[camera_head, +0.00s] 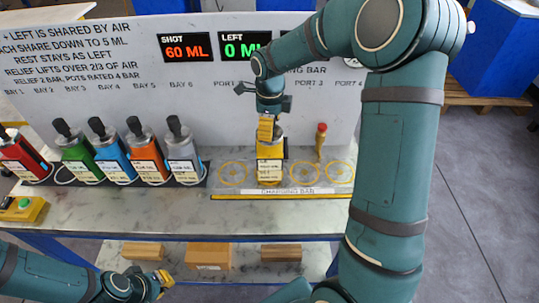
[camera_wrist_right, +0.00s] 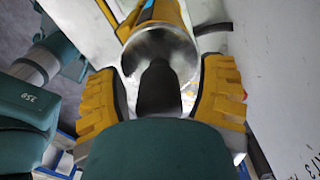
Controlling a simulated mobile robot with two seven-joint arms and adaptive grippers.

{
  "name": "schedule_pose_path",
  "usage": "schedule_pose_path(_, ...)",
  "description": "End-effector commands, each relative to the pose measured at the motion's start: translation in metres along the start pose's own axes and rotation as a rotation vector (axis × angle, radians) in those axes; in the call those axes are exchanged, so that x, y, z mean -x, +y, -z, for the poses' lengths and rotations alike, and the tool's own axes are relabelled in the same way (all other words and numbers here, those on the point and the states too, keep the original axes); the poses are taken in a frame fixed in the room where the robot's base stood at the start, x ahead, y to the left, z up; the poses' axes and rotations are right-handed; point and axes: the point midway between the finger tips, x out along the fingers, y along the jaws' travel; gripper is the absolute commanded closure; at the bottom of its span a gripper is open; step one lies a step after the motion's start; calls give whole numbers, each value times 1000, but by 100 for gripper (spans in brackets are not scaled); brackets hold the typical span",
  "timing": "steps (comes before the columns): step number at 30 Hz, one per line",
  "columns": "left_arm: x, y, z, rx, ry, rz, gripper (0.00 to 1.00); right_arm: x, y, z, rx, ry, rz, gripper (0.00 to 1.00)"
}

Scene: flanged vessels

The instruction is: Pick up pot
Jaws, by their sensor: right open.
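A yellow pot (camera_head: 270,165) with a metal top and a pale label stands upright on the charging bar. My right gripper (camera_head: 267,128) is directly above it, pointing down. In the right wrist view, the open yellow fingers (camera_wrist_right: 160,98) stand on both sides of the pot's dark stem, and its round metal top (camera_wrist_right: 160,45) lies beyond them. I see no clear grip on the pot. My left gripper (camera_head: 160,280) is low at the bottom left, away from the pots; its finger opening is too small to read.
Red (camera_head: 20,158), green (camera_head: 77,160), blue (camera_head: 114,160), orange (camera_head: 147,160) and pale (camera_head: 182,158) pots stand in a row at left. A red-topped yellow fitting (camera_head: 320,140) stands right of the yellow pot. Ringed ports (camera_head: 305,174) beside it are empty. A lettered panel (camera_head: 120,85) rises behind.

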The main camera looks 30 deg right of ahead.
Motion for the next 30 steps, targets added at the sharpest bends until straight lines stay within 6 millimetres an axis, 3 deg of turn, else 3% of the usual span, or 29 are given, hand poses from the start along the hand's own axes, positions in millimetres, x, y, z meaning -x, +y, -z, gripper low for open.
schedule_pose_path(7,0,0,0,0,0,0,100,-1,0,0,0,-1,0,29)
schedule_pose_path(13,0,0,0,0,0,0,100,-1,0,0,0,-1,1,99)
schedule_pose_path(23,0,0,0,0,0,0,100,2,-1,-1,0,-3,3,100)
schedule_pose_path(30,1,0,0,0,0,0,100,31,-1,-1,0,-6,6,100)
